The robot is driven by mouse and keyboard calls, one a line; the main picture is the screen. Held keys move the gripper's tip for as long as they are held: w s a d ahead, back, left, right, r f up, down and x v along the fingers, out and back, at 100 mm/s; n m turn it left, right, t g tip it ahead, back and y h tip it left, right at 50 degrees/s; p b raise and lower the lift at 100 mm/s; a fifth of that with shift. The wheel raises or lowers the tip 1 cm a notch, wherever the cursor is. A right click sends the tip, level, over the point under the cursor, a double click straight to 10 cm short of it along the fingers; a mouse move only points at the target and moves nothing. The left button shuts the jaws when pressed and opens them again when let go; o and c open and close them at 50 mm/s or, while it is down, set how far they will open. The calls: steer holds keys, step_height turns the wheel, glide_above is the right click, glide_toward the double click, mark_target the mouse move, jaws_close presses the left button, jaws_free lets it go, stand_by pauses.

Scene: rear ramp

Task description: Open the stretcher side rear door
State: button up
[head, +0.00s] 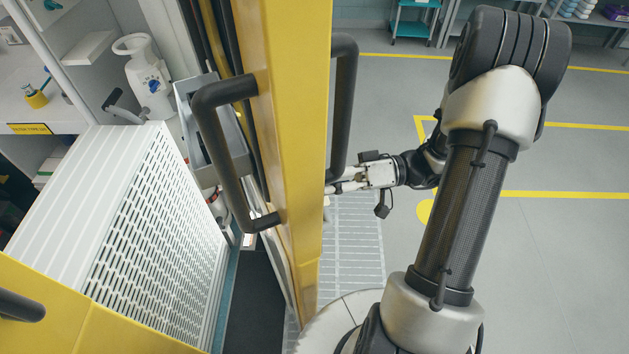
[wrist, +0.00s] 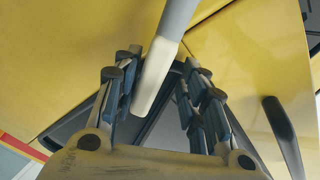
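A yellow rear door (head: 297,150) stands nearly edge-on to the head camera, swung out with the vehicle's interior showing to its left. A dark bar handle (head: 345,100) is on its right face, and another dark handle (head: 225,150) is on its left face. My gripper (head: 333,188) is at the door's right side, by the lower end of the right-face handle. In the wrist view my gripper (wrist: 158,85) has its fingers apart. A pale grey bar (wrist: 172,45) reaches into the gap between them, closer to the left finger. Contact cannot be told.
Another yellow panel (head: 85,320) with a dark handle (head: 20,305) is at lower left. A white slotted unit (head: 150,220) stands inside the vehicle. The grey floor (head: 560,260) to the right is open; a teal cart (head: 412,20) and shelves stand far back.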

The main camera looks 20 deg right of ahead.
steer(key=v, duration=1.2)
